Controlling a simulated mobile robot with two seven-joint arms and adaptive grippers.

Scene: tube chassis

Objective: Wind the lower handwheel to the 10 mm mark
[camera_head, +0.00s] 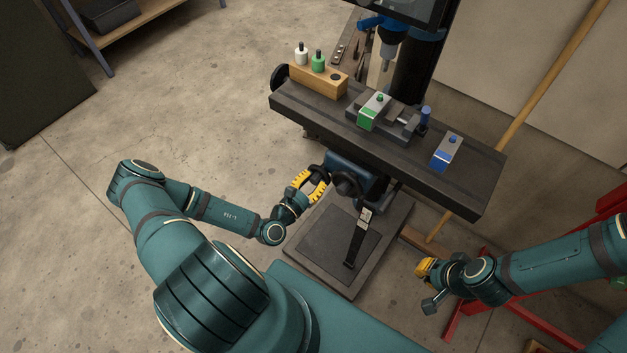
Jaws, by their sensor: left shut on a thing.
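The lower handwheel (319,175) is a dark ring on the side of the blue-grey housing under the machine table. My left gripper (307,185), with yellow fingers, is at the wheel and shut on it. The fingers hide part of the rim. A small pale plate (365,217) sits on the dark upright below the housing; any marks on it are too small to read. My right gripper (424,271) is apart from the machine, low at the right. Its fingers are too small to show whether they are open.
The dark machine table (470,190) overhangs the handwheel. It carries a wooden block (320,81) with two knobbed pieces, a vise with a green-marked block (374,111), and a blue-marked block (446,152). A wooden pole (520,115) and red frame (468,312) stand right.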

